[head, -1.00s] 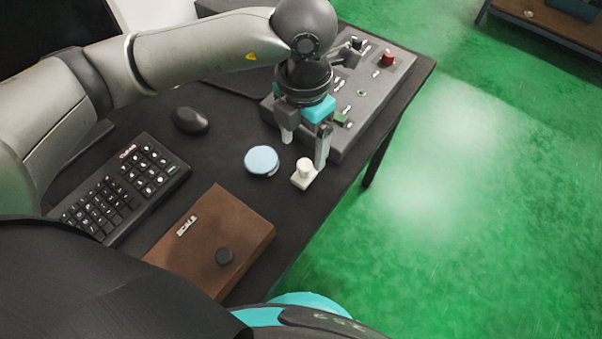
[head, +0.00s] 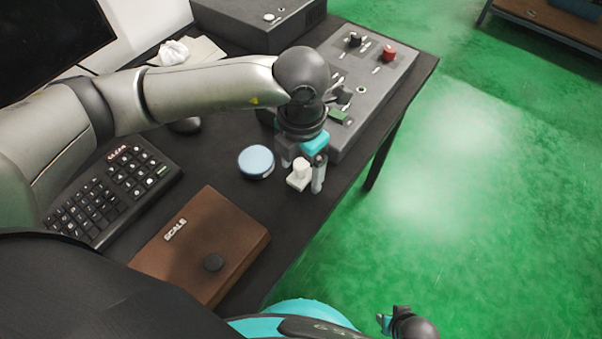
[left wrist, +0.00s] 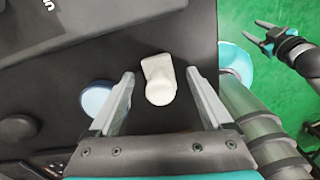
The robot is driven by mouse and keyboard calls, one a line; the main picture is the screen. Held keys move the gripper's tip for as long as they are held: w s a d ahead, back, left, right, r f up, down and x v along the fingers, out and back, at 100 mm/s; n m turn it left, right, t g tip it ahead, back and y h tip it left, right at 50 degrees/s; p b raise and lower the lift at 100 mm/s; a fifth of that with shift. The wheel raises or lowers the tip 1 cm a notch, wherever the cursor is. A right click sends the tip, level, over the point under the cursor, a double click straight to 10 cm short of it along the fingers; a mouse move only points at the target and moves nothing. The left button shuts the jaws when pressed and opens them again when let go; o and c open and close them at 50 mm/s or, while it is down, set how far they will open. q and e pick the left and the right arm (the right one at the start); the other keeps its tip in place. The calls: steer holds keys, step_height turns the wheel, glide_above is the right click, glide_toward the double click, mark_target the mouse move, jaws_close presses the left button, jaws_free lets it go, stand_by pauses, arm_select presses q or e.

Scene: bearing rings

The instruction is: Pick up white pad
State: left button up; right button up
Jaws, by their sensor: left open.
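The white pad (head: 297,178), a small flat base with a round knob on top, sits on the dark table near its right edge. It also shows in the left wrist view (left wrist: 158,83), between the two fingers. My left gripper (head: 303,167) is open just over the pad, with one finger to each side. In the left wrist view the left gripper (left wrist: 160,76) shows clear gaps on both sides of the pad. My right gripper (left wrist: 264,34) is away beyond the table, over the green floor, its fingers spread and empty.
A round blue-topped disc (head: 256,161) lies just left of the pad. A grey control panel (head: 385,80) stands behind the gripper. A brown scale (head: 205,240) and a black keypad (head: 112,190) lie nearer. Bare table lies between disc and scale.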

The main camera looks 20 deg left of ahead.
stand_by(0.3)
arm_select(q)
jaws_close()
stand_by(0.6)
